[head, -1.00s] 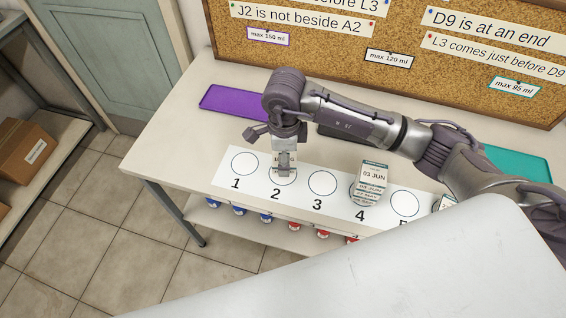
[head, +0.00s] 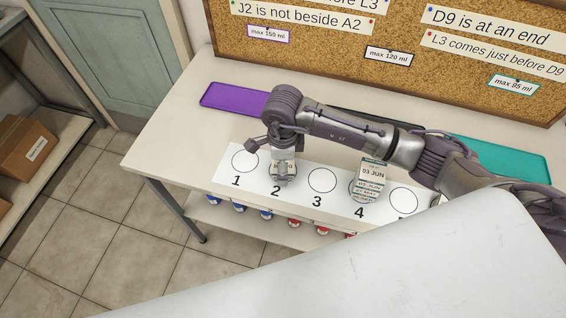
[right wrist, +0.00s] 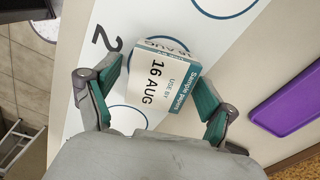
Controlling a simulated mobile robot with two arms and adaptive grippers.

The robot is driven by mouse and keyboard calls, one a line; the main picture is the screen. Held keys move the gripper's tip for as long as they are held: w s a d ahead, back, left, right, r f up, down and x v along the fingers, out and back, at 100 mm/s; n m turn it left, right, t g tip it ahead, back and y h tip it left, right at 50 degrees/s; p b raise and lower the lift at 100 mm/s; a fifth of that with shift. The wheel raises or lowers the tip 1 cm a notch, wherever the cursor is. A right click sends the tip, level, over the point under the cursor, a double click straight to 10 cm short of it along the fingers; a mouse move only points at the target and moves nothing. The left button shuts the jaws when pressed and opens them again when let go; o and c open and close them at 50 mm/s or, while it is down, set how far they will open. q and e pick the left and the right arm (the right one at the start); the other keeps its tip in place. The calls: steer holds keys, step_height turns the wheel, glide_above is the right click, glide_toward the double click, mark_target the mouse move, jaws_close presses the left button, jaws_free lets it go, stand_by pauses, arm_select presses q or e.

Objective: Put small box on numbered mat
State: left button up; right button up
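The numbered mat (head: 338,207) is a white strip with numbered circles along the front of the bench. My right gripper (head: 283,178) is low over circle 2 in the head view and hides most of what is there. In the right wrist view, the small box (right wrist: 160,85), white with a teal band and marked 16 AUG, lies between the fingers of the right gripper (right wrist: 157,88). The fingers are spread, with small gaps beside the box. The box appears to rest on circle 2; part of the circle line shows around it. My left gripper is not in view.
Another box (head: 372,175), marked 03 JUN, stands at circle 4. Circles 1 and 3 look empty. A purple tray (head: 232,98) and a teal tray (head: 510,160) lie at the back, below the corkboard (head: 330,40). Bottles (head: 265,217) stand on the shelf below.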

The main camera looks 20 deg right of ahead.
steer(key=shift+r, duration=0.3)
steer(key=shift+w+r, duration=0.1)
steer(key=shift+r, duration=0.3)
step_height(320, 180, up, 11)
steer(key=b, duration=0.2)
